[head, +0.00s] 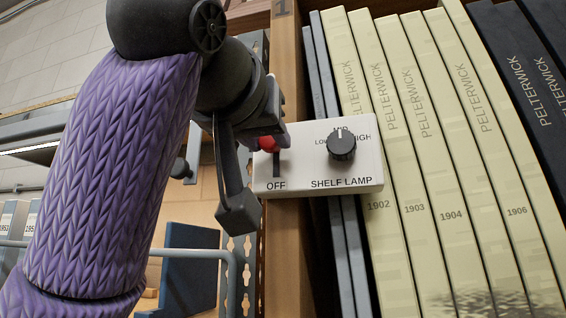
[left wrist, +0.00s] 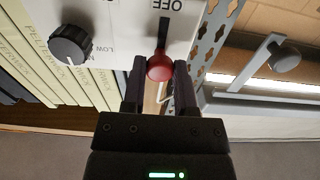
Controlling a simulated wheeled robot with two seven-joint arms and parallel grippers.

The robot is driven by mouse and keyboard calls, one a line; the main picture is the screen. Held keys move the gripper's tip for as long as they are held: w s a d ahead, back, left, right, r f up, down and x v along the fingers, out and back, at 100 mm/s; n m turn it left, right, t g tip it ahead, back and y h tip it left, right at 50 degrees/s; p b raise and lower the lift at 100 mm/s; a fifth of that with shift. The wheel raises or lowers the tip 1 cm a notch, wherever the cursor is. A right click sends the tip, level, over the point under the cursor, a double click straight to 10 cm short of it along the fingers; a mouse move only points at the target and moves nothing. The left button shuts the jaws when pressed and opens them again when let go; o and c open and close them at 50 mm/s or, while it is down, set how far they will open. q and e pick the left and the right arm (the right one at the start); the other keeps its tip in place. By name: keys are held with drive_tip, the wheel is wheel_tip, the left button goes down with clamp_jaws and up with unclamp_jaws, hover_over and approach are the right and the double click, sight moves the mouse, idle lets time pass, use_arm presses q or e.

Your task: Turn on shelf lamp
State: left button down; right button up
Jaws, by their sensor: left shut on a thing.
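The white shelf lamp box (head: 330,185) is fixed at the shelf upright in the head view. It has a red-knobbed lever (head: 267,144) in a dark slot above the word OFF, and a black dial (head: 341,145) pointing toward MID. The red knob sits at the slot end away from OFF; any label above it is hidden by my gripper. My left gripper (head: 268,134) is at the lever. In the left wrist view the red knob (left wrist: 160,68) lies between the two fingers of my left gripper (left wrist: 160,82), which is shut on it. My right gripper is out of view.
Cream volumes (head: 415,160) stand right of the box, with dark volumes (head: 520,80) further right. A perforated metal post (head: 240,275) and wooden upright (head: 286,260) run beside and below the box. A blue-grey rail (head: 190,254) is at lower left.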

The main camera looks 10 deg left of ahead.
use_arm(q)
drive_tip(key=shift+s+r, duration=0.1)
drive_tip(key=shift+r, duration=0.4)
drive_tip(key=c, duration=0.7)
unclamp_jaws()
drive_tip(key=o, duration=0.3)
drive_tip(key=shift+s, duration=0.15)
drive_tip(key=s+b, duration=0.2)
drive_tip(key=s, duration=0.3)
drive_tip(key=s+b, duration=0.2)
drive_tip(key=s, duration=0.2)
drive_tip(key=shift+s+a, duration=0.2)
drive_tip(key=shift+s, duration=0.15)
